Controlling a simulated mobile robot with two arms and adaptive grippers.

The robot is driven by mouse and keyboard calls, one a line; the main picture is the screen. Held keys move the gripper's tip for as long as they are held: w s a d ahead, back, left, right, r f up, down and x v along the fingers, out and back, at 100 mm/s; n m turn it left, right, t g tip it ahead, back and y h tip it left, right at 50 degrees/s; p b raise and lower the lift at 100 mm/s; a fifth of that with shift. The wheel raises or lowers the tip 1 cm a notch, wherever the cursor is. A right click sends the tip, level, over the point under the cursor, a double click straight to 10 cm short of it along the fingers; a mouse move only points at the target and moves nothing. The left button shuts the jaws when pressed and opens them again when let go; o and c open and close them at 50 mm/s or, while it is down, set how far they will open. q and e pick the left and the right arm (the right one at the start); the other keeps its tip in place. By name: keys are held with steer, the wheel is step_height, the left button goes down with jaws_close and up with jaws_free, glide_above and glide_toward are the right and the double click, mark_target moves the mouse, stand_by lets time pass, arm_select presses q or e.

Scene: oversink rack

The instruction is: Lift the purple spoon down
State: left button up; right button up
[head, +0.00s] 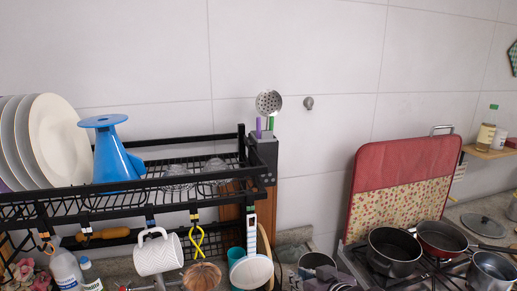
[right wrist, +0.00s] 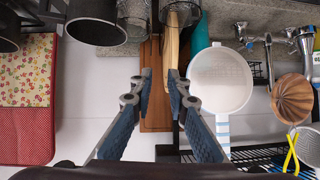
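The purple spoon (head: 258,127) shows only as a thin purple upright piece in the dark utensil holder (head: 264,155) at the rack's right end, beside a grey slotted utensil (head: 268,103) and a green handle. Its lower part is hidden in the holder. My right gripper (head: 338,279) is at the bottom of the head view, below and to the right of the holder. In the right wrist view my right gripper (right wrist: 161,78) has its two fingertips apart with nothing held between them. I cannot make out the spoon there. My left gripper is not in view.
The black rack (head: 150,190) carries white plates (head: 58,140), a blue funnel-shaped thing (head: 112,155) and glasses. A red board (head: 405,170) and stove pots (head: 395,252) stand at right.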

steer(key=w+a+r+n+t+y, duration=0.1)
steer(key=w+a+r+t, duration=0.1)
steer(key=w+r, duration=0.5)
steer(key=w+a+r+t+y, duration=0.1)
steer(key=w+a+r, duration=0.15)
steer(key=r, duration=0.85)
steer(key=n+t+y, duration=0.1)
steer(key=t+y, duration=0.1)
glide_toward(260, 123)
steer(key=w+a+f, duration=0.1)
steer(key=w+f, duration=0.1)
steer(key=w, duration=0.1)
steer(key=shift+w+a+r+p, duration=0.65)
steer(key=shift+w+r, duration=0.1)
steer(key=shift+r, duration=0.15)
steer(key=shift+w+a+p, duration=0.2)
steer(key=shift+w+p, duration=0.15)
steer(key=shift+w, duration=0.15)
steer(key=p+x, duration=0.3)
steer(key=shift+w+a+r, duration=0.2)
steer(key=shift+w, duration=0.1)
steer(key=shift+w+a+f, duration=0.2)
steer(key=shift+w+a, duration=0.05)
steer(key=shift+w, duration=0.25)
steer(key=shift+c, duration=0.3)
jaws_close()
